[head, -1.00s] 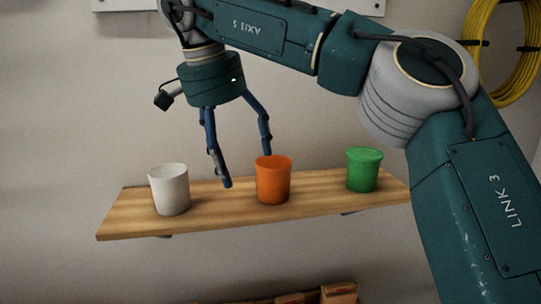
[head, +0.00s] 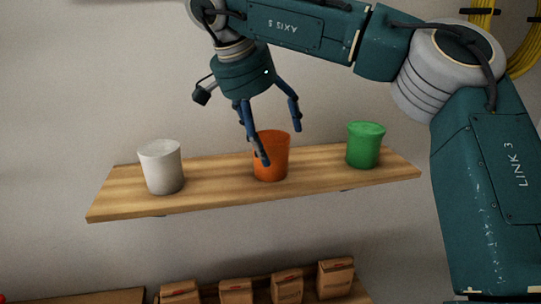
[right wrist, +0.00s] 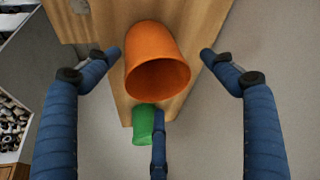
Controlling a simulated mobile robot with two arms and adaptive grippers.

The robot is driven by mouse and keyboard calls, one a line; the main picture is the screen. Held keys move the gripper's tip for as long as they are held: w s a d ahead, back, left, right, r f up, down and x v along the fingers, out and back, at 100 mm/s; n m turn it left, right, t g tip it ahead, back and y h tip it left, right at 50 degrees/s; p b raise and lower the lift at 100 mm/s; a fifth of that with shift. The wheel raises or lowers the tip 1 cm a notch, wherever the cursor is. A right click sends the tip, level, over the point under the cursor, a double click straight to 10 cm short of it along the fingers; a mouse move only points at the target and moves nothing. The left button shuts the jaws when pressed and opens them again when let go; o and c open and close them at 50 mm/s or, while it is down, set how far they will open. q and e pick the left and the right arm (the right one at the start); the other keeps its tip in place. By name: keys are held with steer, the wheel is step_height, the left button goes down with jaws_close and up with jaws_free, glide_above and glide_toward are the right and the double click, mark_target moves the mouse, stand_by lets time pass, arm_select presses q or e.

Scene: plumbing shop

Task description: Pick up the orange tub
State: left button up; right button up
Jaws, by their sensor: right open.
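The orange tub (head: 279,161) stands upright in the middle of the wooden shelf, and it also shows in the right wrist view (right wrist: 158,58) with its round top towards the camera. My right gripper (head: 281,146) is open, with its blue fingers pointing down at the tub. One finger passes in front of the tub and hides part of it; another ends by its upper right rim. In the right wrist view, two fingertips lie on either side of the tub, apart from it, and a third finger (right wrist: 158,150) is below it. My left gripper is not in view.
The wooden shelf (head: 215,182) also holds a white tub (head: 162,169) on the left and a green tub (head: 365,147) on the right. Bare shelf lies between the tubs. Several brown bags (head: 286,287) stand on a lower shelf. A yellow coil (head: 526,58) hangs at upper right.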

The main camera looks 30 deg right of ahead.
steer(key=shift+d+f, duration=0.25)
steer(key=shift+f, duration=0.15)
steer(key=shift+c, duration=0.2)
steer(key=shift+a, duration=0.1)
steer(key=c, duration=0.9)
steer(key=shift+r, duration=0.1)
